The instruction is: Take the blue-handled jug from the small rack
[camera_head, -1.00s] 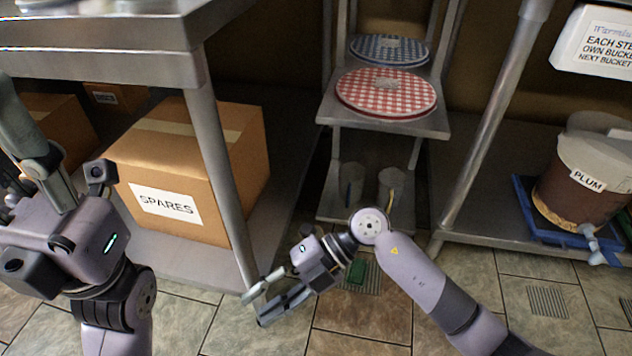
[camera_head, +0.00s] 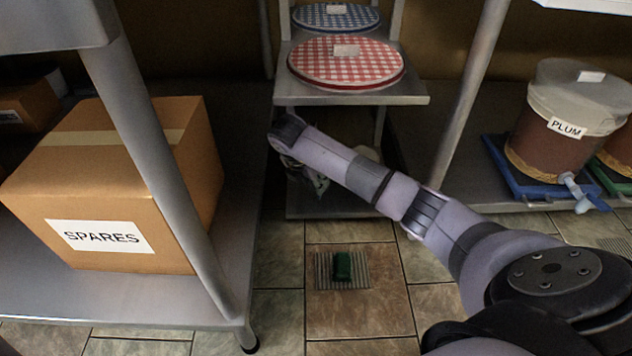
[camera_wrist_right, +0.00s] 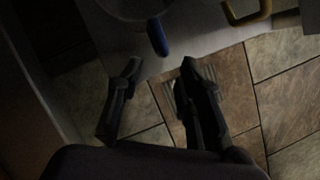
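The small rack (camera_head: 420,98) stands in the middle of the head view. My right arm reaches across its lower level, and my right gripper (camera_head: 305,178) is there, dark and partly hidden by the arm. In the right wrist view the gripper (camera_wrist_right: 160,68) is open, with nothing between its fingers. The blue-handled jug (camera_wrist_right: 133,8) is at the top of that view, cut by the edge. Its blue handle (camera_wrist_right: 158,37) lies just beyond the fingertips, apart from them. In the head view I cannot make out this jug clearly. My left gripper is out of view.
A yellow handle (camera_wrist_right: 248,12) sits right of the blue one. Red-checked (camera_head: 345,65) and blue-checked (camera_head: 335,17) lids rest above. A SPARES box (camera_head: 110,190) is left, a PLUM bucket (camera_head: 560,120) right. A green object (camera_head: 342,267) lies on the floor grate.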

